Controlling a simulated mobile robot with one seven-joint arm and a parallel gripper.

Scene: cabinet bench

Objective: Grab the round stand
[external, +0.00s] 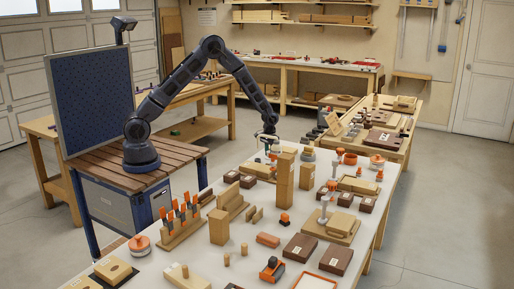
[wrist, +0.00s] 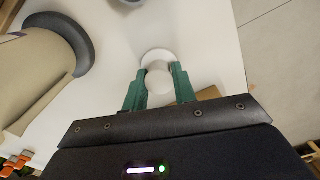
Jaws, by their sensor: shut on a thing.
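The round stand (wrist: 159,80) shows in the wrist view as a pale, white-grey round piece with a wider round disc at its far end. My gripper (wrist: 160,72) has a green finger on each side of it and is shut on it. In the external view my gripper (external: 267,141) is low over the far left part of the white table, behind tall wooden blocks. The stand is too small and too hidden there to make out clearly. I cannot tell whether it touches the table.
Tall wooden blocks (external: 284,178) stand just in front of my gripper. In the wrist view a large tan piece (wrist: 38,85) with a grey curved rim is close at left. The white table (external: 225,258) holds many blocks, dark boxes and orange parts. Its edge is at right in the wrist view.

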